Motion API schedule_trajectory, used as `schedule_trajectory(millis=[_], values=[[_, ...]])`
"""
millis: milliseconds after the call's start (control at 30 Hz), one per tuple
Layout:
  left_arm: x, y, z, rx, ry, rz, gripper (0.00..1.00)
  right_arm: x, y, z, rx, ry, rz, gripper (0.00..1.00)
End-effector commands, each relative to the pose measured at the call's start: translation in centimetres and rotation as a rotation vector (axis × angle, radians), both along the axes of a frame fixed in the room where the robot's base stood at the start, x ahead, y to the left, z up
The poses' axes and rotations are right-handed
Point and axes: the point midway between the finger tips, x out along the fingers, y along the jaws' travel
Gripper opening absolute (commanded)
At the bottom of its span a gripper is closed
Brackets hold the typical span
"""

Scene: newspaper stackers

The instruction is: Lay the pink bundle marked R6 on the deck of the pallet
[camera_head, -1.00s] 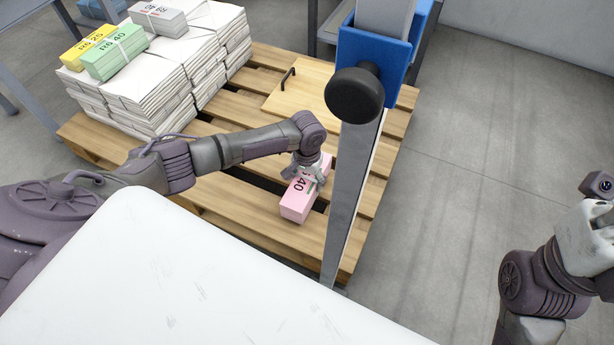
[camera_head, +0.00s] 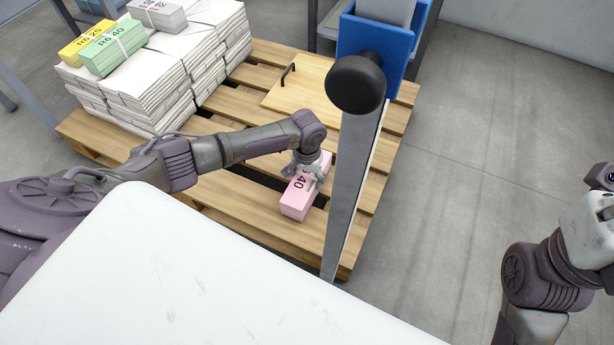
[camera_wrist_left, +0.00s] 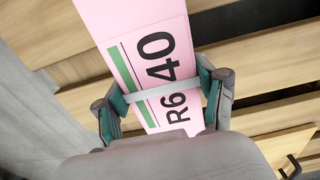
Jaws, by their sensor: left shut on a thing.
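The pink bundle (camera_head: 299,200) with a pale band is at the pallet's near right part. Its marking reads "R6 40" in the left wrist view (camera_wrist_left: 135,45). My left gripper (camera_head: 306,168) is shut on it, one finger on each side near the band; the fingers (camera_wrist_left: 165,98) also show in the wrist view. The bundle is over or on the slats of the wooden pallet (camera_head: 250,222); I cannot tell whether its underside touches them. My right gripper (camera_head: 600,215) is partly in view at the right edge, away from the pallet, its fingers not clear.
White newspaper stacks (camera_head: 150,85) fill the pallet's far left, with a green bundle (camera_head: 113,46), a yellow bundle (camera_head: 86,43) and a grey bundle (camera_head: 158,14) on top. A wooden board (camera_head: 305,85) with a black handle lies at the back. A grey post (camera_head: 350,190) stands close right of the bundle.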

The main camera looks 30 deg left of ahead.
Motion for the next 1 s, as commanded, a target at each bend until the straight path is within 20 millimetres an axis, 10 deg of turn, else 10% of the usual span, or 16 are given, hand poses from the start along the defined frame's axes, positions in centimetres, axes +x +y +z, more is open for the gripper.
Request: schedule_trajectory(millis=[300,333,467,1000], values=[[0.2,-0.1,-0.4,-0.002,-0.004,0.000,0.01,-0.1,0.0,0.4,-0.001,-0.016,-0.001,0.40],[0.2,-0.1,-0.3,-0.002,-0.004,-0.001,0.75,0.0,0.0,0.4,-0.001,-0.016,-0.001,0.40],[0.1,-0.1,-0.4,-0.002,-0.003,0.000,0.97,-0.1,0.0,0.5,-0.001,-0.018,-0.001,0.40],[0.0,0.0,1.2,-0.001,-0.001,0.000,1.00,-0.2,-0.1,0.3,0.003,-0.015,-0.001,0.40]])
